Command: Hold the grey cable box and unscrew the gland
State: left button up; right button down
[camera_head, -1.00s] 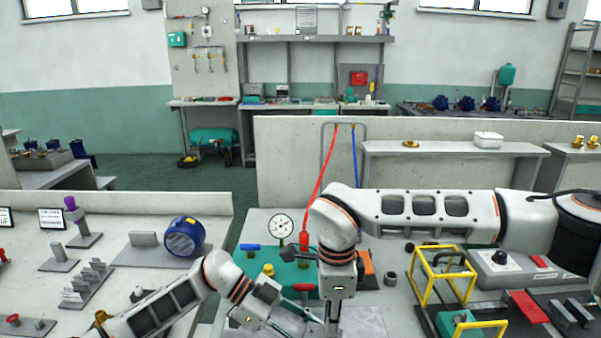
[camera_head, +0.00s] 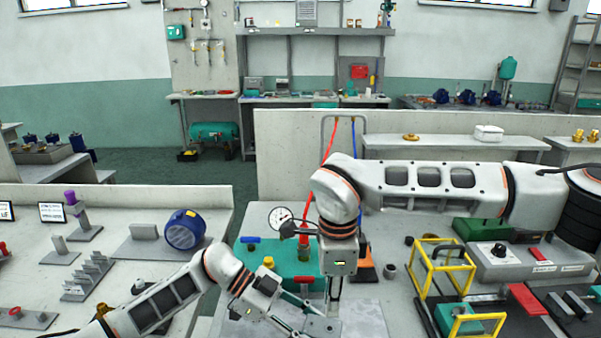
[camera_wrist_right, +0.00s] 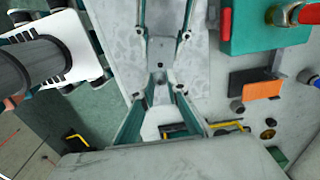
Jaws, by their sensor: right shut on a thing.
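My right gripper (camera_head: 332,303) points straight down at the bottom middle of the head view. In the right wrist view its fingers (camera_wrist_right: 167,88) close on a small part, taken as the gland, which they mostly hide. A pale grey block, probably the grey cable box (camera_head: 322,327), shows just below it in the head view. My left gripper (camera_head: 300,314) comes in from the left and reaches this block. Whether its fingers are closed on it is not clear.
A teal box (camera_head: 285,262) with a gauge (camera_head: 281,217) and a red hose (camera_head: 327,150) stands behind the grippers. A yellow frame (camera_head: 440,268) and a grey switch box (camera_head: 500,262) stand to the right. A blue motor (camera_head: 184,229) is on the left table.

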pick_arm(q)
jog(key=o, duration=0.9)
jog(key=shift+a, duration=0.1)
